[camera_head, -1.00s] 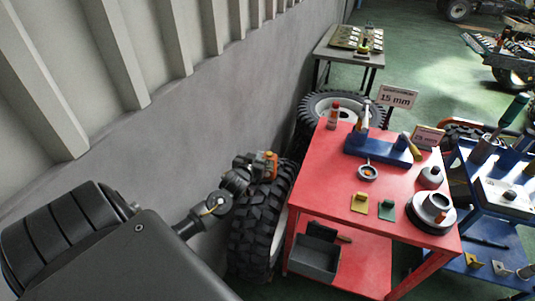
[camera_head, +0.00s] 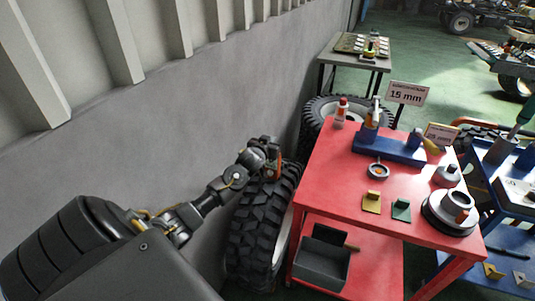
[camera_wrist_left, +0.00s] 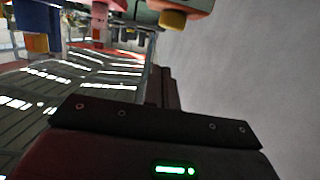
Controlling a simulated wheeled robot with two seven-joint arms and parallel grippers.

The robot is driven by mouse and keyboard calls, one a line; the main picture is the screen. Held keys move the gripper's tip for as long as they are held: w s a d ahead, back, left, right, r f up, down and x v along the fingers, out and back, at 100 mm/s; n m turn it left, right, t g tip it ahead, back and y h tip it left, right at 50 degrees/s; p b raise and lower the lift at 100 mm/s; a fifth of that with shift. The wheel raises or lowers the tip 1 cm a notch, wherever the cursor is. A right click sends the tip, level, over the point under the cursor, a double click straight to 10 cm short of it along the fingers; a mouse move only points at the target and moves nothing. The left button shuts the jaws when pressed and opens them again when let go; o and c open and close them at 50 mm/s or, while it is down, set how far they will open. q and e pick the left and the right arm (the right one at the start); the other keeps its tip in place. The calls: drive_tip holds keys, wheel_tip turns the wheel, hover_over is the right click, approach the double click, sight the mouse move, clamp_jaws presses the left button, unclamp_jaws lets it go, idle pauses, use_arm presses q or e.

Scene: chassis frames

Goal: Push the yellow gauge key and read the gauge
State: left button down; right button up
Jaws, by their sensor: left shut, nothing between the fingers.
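A small yellow piece with an upright tab (camera_head: 371,202) stands near the front left of the red table, beside a similar green piece (camera_head: 401,210). A small round ring-shaped dial (camera_head: 378,170) lies behind them; it may be the gauge, and no reading is legible. My left gripper (camera_head: 275,165) is shut and empty, above the big tyre and left of the red table, apart from the yellow piece. In the left wrist view, a yellow-ended part (camera_wrist_left: 173,19) shows at the top edge; I cannot tell what it is. My right gripper is not in view.
The red table (camera_head: 340,185) also carries a blue fixture (camera_head: 388,149), a red-capped bottle (camera_head: 341,110) and a round grey stack (camera_head: 450,215). The tyre (camera_head: 262,225) fills the gap between wall and table. A blue cart (camera_head: 500,170) stands at the right.

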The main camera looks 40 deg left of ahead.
use_arm(q)
drive_tip(key=shift+s+f+b, duration=0.15)
drive_tip(key=shift+f+b, duration=1.05)
drive_tip(key=shift+f, duration=0.6)
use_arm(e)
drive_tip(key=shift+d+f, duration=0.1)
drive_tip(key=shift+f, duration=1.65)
use_arm(q)
drive_tip(key=shift+d, duration=0.1)
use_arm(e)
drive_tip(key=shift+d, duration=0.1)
